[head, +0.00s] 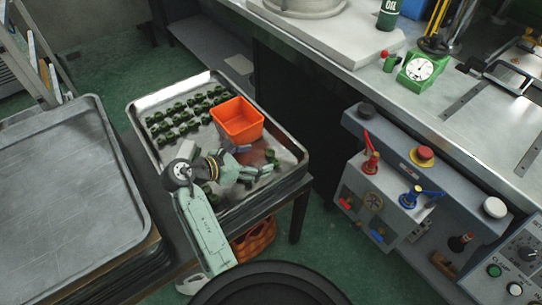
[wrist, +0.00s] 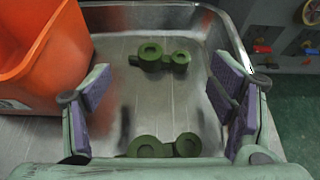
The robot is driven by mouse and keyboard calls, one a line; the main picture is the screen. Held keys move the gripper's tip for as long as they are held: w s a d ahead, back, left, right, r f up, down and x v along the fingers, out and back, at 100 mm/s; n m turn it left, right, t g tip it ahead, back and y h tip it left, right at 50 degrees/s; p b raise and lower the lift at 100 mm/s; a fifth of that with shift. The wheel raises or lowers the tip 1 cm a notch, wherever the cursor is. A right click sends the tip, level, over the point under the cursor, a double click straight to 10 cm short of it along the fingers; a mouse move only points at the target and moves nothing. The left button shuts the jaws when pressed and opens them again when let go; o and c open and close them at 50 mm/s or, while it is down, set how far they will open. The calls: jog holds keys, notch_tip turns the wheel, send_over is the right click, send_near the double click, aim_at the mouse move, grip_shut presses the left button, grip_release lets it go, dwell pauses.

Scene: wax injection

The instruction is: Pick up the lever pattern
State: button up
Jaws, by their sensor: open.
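Green lever patterns, each with two round ringed ends, lie on the metal tray (head: 290,143). In the wrist view one lever pattern (wrist: 160,57) lies flat toward the far end, and a second lever pattern (wrist: 165,146) lies nearer, partly hidden by my gripper body. My gripper (wrist: 163,90) is open and empty, its purple-padded fingers spread on either side of the space between the two. In the head view my gripper (head: 258,163) is low over the tray's right part and hides some of it. Several more lever patterns (head: 180,114) stand in rows at the tray's far left.
An orange bin (head: 238,120) stands on the tray beside my gripper; it fills the upper left of the wrist view (wrist: 45,50). The tray has a raised rim. A second stack of trays (head: 65,190) is at left, and a machine with valves (head: 385,190) at right.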

aim_at(270, 154)
jog(key=shift+p+x, duration=0.75)
jog(key=shift+x, duration=2)
jog(key=shift+s+d+r, duration=0.15)
jog(key=shift+c, duration=0.3)
jog(key=c, duration=1)
jog(key=shift+r, duration=0.6)
jog(key=shift+s+r+b, duration=0.2)
jog(key=shift+r+b, duration=0.1)
jog(key=shift+r, duration=0.25)
jog(key=shift+s+r+b, duration=0.15)
jog(key=shift+r+b, duration=0.15)
jog(key=shift+r, duration=0.25)
jog(key=s, duration=0.5)
jog(key=s+a+r+b, duration=0.1)
jog(key=s, duration=0.4)
jog(key=s+a+b, duration=0.1)
jog(key=s, duration=0.4)
jog(key=shift+s+r, duration=0.1)
jog(key=shift+r, duration=0.2)
